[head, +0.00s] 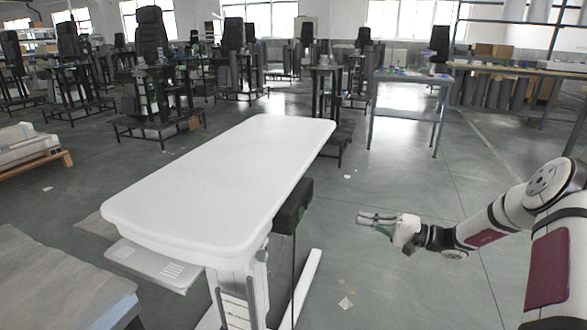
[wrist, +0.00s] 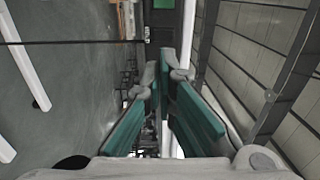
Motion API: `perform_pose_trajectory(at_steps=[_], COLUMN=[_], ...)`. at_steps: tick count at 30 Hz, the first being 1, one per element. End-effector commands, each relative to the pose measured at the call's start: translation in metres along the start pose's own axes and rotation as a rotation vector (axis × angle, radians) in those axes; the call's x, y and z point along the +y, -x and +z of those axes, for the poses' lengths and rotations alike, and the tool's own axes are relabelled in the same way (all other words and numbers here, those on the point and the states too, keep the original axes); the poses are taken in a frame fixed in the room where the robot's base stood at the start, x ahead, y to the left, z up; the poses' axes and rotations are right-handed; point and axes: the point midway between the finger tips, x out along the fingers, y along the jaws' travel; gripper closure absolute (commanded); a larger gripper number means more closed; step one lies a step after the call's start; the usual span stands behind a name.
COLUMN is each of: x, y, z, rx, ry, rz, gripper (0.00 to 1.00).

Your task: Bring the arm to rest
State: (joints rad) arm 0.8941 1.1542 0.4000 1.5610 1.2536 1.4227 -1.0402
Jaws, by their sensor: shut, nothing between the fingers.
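My arm reaches in from the right of the head view, bent, with its forearm pointing left. My gripper (head: 360,219) is at its end, in the air to the right of the white padded table, apart from it and holding nothing. In the wrist view the two green-padded fingers of my gripper (wrist: 160,72) converge toward their tips and are shut with nothing between them.
The white padded table (head: 225,180) on a lift column (head: 237,290) stands left of my gripper. A dark box (head: 293,205) hangs at its right side. A grey workbench (head: 410,78) and several black chairs stand farther back. Grey floor around my gripper is mostly clear.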

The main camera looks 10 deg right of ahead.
Motion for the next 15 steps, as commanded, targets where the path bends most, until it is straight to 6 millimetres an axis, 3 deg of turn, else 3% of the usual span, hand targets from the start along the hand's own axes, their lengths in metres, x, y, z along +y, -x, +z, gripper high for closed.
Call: perform_pose_trajectory(at_steps=[5,10,15], x=[-0.024,-0.060,-0.090], y=[-0.023,-0.053,-0.070], z=[0.026,0.080,0.138], rx=[-0.110,-0.285,-0.431], ry=[-0.002,-0.012,-0.014], rz=[0.083,0.249,0.434], gripper=[1.00,1.00,1.00])
